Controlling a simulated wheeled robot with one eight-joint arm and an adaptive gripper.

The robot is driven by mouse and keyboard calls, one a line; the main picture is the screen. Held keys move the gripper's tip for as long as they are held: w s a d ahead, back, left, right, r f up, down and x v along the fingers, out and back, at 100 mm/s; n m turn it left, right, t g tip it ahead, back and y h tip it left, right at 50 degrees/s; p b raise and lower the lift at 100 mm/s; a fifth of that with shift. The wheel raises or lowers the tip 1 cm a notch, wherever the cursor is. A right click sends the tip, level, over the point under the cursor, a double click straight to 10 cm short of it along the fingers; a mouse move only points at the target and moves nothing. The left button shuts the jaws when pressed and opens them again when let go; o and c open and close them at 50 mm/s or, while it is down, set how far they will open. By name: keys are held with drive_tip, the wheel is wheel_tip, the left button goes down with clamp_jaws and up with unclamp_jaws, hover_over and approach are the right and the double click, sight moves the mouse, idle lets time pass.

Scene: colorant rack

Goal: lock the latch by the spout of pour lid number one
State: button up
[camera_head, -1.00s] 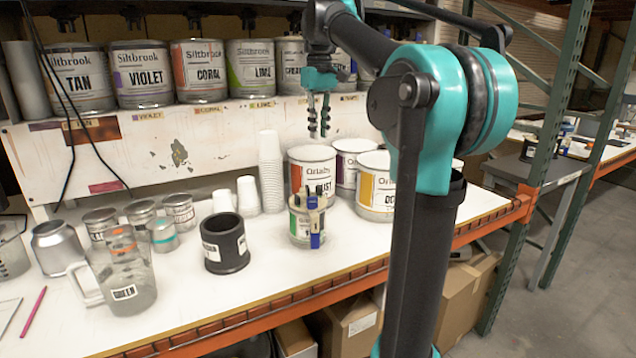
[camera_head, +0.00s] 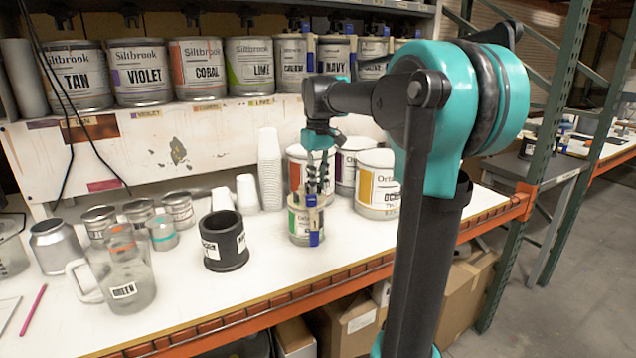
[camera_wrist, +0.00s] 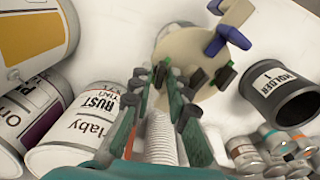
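A small can with a green and white label (camera_head: 299,224) stands on the bench, wearing a beige pour lid (camera_head: 296,205). A blue part marked "1" (camera_head: 315,238) hangs at the lid's front. In the wrist view the round beige lid (camera_wrist: 192,52) lies just past my fingertips, with a blue lever-like part (camera_wrist: 228,38) and a beige projection (camera_wrist: 235,12) at its right edge. I cannot tell whether the latch is locked. My gripper (camera_head: 318,182) points down just above the lid, partly covering it. Its fingers (camera_wrist: 188,78) are apart with nothing held; contact with the lid is unclear.
A black holder (camera_head: 225,243) stands left of the can. The Rust can (camera_head: 297,165), another can (camera_head: 352,168) and the Ochre can (camera_head: 378,188) stand behind and right. A cup stack (camera_head: 269,170) is behind.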

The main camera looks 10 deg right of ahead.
drive_tip(key=shift+f, duration=0.1)
drive_tip(key=shift+c, duration=0.6)
clamp_jaws()
drive_tip(key=shift+m, duration=1.3)
drive_tip(key=shift+o, duration=0.6)
unclamp_jaws()
